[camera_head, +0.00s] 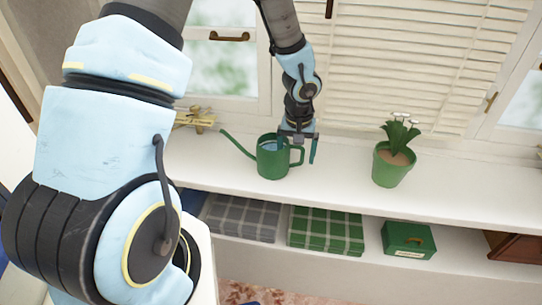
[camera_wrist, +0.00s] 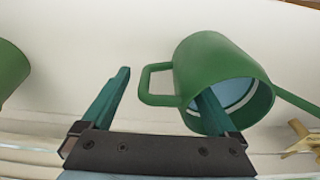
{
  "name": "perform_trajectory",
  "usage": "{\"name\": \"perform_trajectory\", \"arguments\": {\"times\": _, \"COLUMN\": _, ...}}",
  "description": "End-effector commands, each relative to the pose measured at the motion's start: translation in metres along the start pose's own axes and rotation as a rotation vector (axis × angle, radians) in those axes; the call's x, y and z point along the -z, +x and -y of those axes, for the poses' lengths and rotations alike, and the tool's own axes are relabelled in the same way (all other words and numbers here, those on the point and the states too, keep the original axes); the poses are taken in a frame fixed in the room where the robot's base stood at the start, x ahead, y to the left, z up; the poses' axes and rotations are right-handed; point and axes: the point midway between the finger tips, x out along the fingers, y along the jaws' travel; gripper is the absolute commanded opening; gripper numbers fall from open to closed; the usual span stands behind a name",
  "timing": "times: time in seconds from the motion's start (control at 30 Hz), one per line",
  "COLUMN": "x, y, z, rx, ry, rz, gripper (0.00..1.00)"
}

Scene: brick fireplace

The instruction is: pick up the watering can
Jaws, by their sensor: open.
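The green watering can (camera_head: 272,160) stands upright on the white shelf (camera_head: 340,172) below the window, its spout toward the left and its handle toward the right. My gripper (camera_head: 298,150) is open at the can's right side, over its rim and handle. In the wrist view the can (camera_wrist: 208,62) is right of centre with its open top facing the camera. One finger of my gripper (camera_wrist: 165,95) reaches into the can's opening; the other is outside, beyond the handle (camera_wrist: 148,84). The can's wall and handle lie between the fingers. Contact cannot be told.
A green pot with a white-flowered plant (camera_head: 392,165) stands to the right on the shelf. A brass-coloured object (camera_head: 195,120) lies behind the spout. Folded plaid cloths (camera_head: 325,230) and a green box (camera_head: 408,239) sit on the lower shelf. Shutters and windows rise behind.

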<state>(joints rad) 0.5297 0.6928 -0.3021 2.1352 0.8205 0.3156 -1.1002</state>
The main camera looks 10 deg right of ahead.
Motion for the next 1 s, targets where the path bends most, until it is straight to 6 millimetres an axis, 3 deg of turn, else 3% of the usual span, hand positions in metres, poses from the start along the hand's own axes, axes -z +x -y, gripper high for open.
{"name": "perform_trajectory", "arguments": {"times": 0.2, "x": 0.000, "y": 0.025, "z": 0.000, "rx": 0.001, "ry": 0.001, "rz": 0.001, "gripper": 0.94}}
{"name": "perform_trajectory", "arguments": {"times": 0.47, "x": 0.001, "y": 0.027, "z": 0.001, "rx": 0.000, "ry": 0.000, "rz": -0.001, "gripper": 0.94}}
{"name": "perform_trajectory", "arguments": {"times": 1.0, "x": 0.000, "y": 0.027, "z": 0.000, "rx": 0.000, "ry": 0.001, "rz": 0.000, "gripper": 0.34}}
